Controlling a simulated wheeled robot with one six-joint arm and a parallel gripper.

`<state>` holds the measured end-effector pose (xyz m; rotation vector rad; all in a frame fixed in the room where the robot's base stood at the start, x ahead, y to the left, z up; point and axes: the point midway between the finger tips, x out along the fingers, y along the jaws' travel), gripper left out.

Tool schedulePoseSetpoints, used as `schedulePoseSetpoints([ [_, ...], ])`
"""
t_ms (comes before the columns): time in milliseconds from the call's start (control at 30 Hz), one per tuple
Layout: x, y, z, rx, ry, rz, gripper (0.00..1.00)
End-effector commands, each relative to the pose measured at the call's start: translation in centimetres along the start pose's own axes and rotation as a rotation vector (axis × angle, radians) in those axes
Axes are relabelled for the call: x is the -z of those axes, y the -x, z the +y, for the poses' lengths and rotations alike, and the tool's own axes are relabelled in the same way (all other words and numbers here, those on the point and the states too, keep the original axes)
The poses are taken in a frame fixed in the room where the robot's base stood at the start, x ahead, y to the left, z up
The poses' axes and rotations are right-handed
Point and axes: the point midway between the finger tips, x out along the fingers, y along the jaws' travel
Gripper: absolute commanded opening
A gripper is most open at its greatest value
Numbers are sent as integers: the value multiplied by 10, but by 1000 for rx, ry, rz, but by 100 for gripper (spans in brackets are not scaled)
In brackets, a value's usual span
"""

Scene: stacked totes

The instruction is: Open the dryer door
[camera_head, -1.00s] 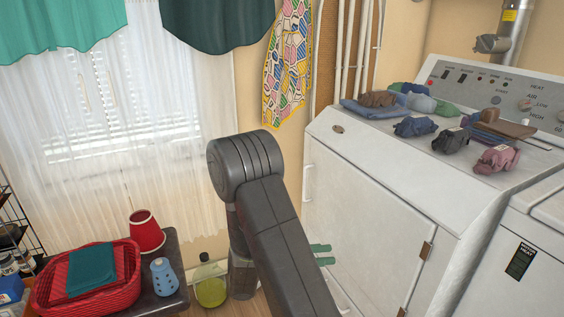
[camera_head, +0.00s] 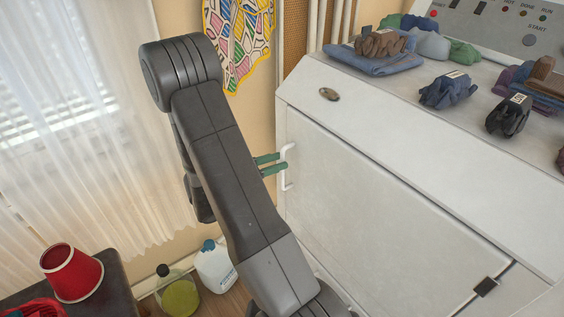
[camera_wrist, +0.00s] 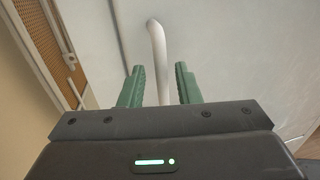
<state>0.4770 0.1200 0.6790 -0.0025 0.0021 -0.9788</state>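The white dryer door (camera_head: 365,210) is shut, with a white bar handle (camera_head: 285,170) on its left side and a dark hinge on its right. My gripper (camera_head: 270,163) has green fingers, which reach to the handle from the left. In the wrist view, my gripper (camera_wrist: 158,88) is open, with the white handle (camera_wrist: 157,50) standing between its two fingers. Gaps show on both sides of the handle. The lower end of the handle is hidden behind the gripper body.
Folded and bundled clothes (camera_head: 445,90) lie on the dryer top (camera_head: 335,75). At lower left are a dark table (camera_head: 100,280) with a red cup (camera_head: 72,272), a yellow-green bottle (camera_head: 178,292) and a white jug (camera_head: 214,266). A patterned cloth (camera_head: 240,40) hangs behind my arm.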

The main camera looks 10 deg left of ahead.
Motion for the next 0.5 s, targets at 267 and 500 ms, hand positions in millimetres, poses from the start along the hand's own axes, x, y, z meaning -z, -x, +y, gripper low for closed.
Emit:
schedulePoseSetpoints([
  [267, 0, -22, 0, 0, 0, -1, 30],
  [500, 0, -24, 0, -1, 0, -1, 30],
])
